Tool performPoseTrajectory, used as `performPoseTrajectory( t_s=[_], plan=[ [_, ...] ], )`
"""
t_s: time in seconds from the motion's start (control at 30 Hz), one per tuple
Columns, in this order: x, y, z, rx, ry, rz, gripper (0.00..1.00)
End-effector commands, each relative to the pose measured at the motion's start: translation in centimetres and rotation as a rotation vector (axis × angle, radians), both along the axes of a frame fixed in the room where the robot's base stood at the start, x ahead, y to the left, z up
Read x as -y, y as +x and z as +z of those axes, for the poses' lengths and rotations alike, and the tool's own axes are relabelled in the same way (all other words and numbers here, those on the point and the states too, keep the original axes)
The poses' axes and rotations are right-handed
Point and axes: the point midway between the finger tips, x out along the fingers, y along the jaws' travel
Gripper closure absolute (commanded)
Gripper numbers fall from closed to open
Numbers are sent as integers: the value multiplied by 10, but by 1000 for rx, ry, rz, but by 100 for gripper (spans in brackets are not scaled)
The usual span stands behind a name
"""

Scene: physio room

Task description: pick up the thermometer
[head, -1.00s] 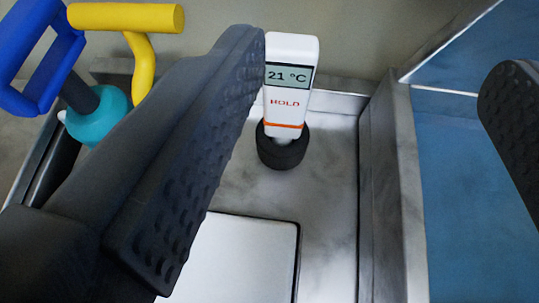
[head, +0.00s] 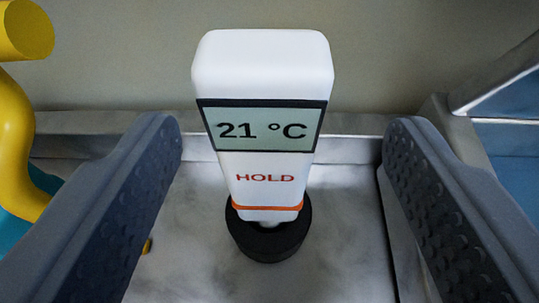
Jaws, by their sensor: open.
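The thermometer (head: 262,90) stands upright in the middle of the head view. It is white, with a grey display reading 21 °C, the word HOLD and an orange band near its lower end. Its foot is in a round black holder (head: 270,238). My gripper (head: 283,140) is open, with one dark, studded finger on each side of the thermometer. There is a gap on both sides, and neither finger appears to touch it.
The thermometer's holder stands on a grey marbled surface (head: 340,230) with a raised metal rim at the back and right. A yellow curved object (head: 14,130) is close by the left finger, with something teal below it. A plain wall is behind.

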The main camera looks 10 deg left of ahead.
Motion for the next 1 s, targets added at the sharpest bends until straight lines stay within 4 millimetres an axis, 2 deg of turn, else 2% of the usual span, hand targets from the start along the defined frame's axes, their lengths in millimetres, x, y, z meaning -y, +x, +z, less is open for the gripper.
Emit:
performPoseTrajectory(
  t_s=[0.27,0.7,0.93,0.97,1.0],
  plan=[
    [-5,12,-4,-2,0,2,36],
    [-18,55,-13,1,1,2,36],
    [-18,57,-14,0,0,1,36],
    [-18,56,-14,0,0,1,39],
    [-18,56,-14,0,0,1,50]
  ],
)
